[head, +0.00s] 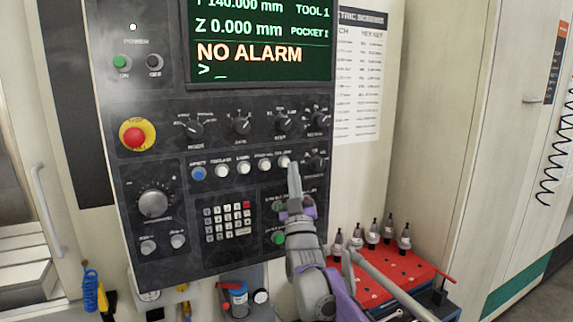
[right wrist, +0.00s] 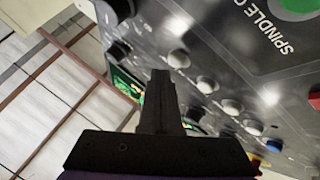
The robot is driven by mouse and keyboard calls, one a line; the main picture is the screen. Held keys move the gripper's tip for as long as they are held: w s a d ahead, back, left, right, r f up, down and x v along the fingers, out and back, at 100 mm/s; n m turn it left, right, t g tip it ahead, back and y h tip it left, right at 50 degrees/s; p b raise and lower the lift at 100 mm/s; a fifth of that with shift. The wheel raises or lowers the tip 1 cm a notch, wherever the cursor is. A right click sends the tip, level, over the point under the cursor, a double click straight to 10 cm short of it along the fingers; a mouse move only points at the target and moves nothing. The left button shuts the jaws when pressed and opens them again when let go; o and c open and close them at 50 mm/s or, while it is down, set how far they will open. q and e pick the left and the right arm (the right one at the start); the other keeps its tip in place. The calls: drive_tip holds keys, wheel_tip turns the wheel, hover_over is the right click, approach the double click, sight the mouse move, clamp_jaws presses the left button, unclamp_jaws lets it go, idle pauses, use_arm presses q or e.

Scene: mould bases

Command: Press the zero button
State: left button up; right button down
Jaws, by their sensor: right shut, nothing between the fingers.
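A dark control panel (head: 170,115) carries a row of one blue button (head: 198,173) and several white buttons (head: 243,168). Their small labels are too blurred to read, so I cannot tell which is the zero button. My right gripper (head: 293,170) is shut and empty, its fingertips just below and right of the rightmost white button (head: 284,162). In the right wrist view the closed fingers (right wrist: 161,85) point up beside the nearest white button (right wrist: 178,59); I cannot tell whether they touch it. My left gripper is out of view.
A screen (head: 260,40) reads NO ALARM. A red emergency button (head: 132,136), dials, a keypad (head: 228,221) and green buttons (head: 278,238) surround the row. A red tray (head: 400,277) with several tool holders stands at lower right.

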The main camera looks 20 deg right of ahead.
drive_tip(key=shift+s, duration=0.1)
drive_tip(key=shift+s, duration=2.45)
